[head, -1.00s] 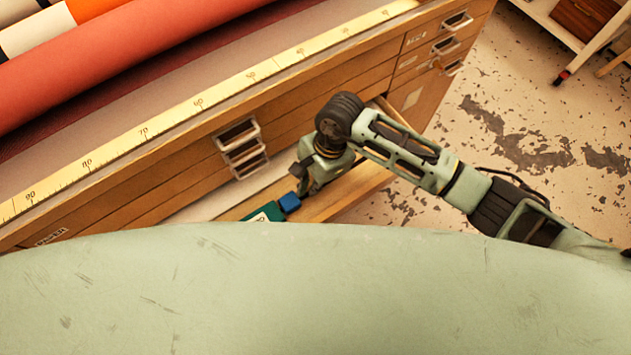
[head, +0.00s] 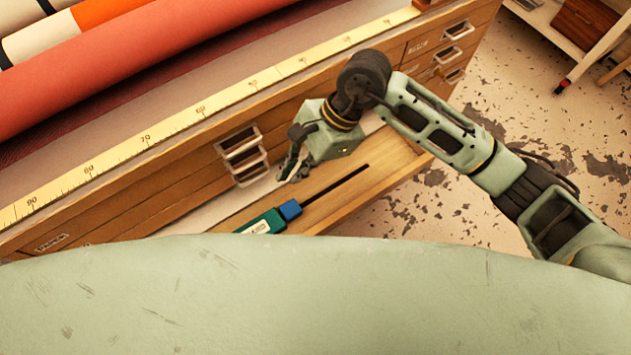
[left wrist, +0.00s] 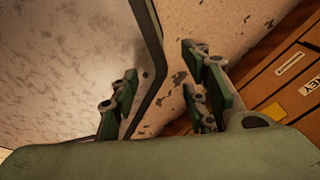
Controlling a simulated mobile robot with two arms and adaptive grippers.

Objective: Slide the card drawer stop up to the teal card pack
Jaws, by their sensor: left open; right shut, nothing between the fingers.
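The teal card pack (head: 263,223), with a pale label, lies in the open wooden drawer (head: 345,198), partly hidden by my pale green body. The blue stop block (head: 290,210) sits at the pack's right end, at the near end of a dark slot in the drawer floor. It looks to be touching the pack or very close to it; I cannot tell which. My right gripper (head: 292,164) is shut and empty, above the drawer's back side, apart from the stop. My left gripper (left wrist: 160,72) is open and empty in the left wrist view, away from the drawer.
The wooden cabinet (head: 110,222) stands behind the drawer, with metal handles and a yellow ruler (head: 145,139) along its top edge. Red and striped rolls (head: 130,75) lie on top. Worn floor (head: 385,212) is free at the right, with a white-legged shelf beyond.

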